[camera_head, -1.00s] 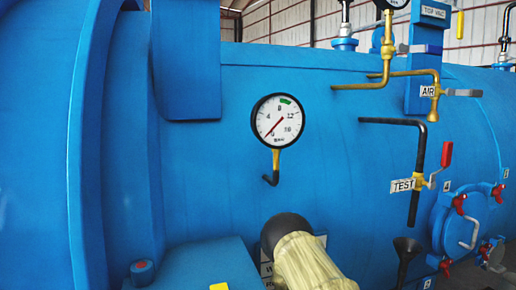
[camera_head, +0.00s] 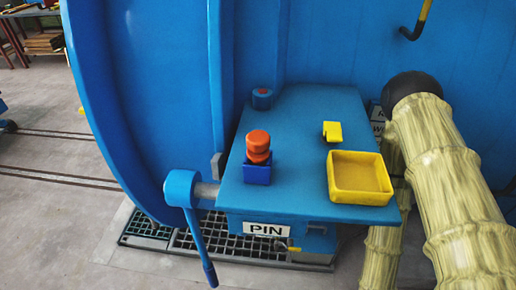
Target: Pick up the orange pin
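The orange pin (camera_head: 258,147) has a rounded, stacked orange-red head. It stands upright in a small dark blue block (camera_head: 257,174) on the blue shelf (camera_head: 300,130) beside the vessel. Its lower part is hidden in the block. A white label reading PIN (camera_head: 266,229) is on the front of the shelf. My gripper is not in view, and nothing is seen touching the pin.
A yellow tray (camera_head: 361,196) and a small yellow block (camera_head: 332,131) are on the shelf's right side. A blue lever (camera_head: 199,240) hangs at the front left. Tan ribbed sleeving (camera_head: 445,175), seemingly my arm, fills the right side.

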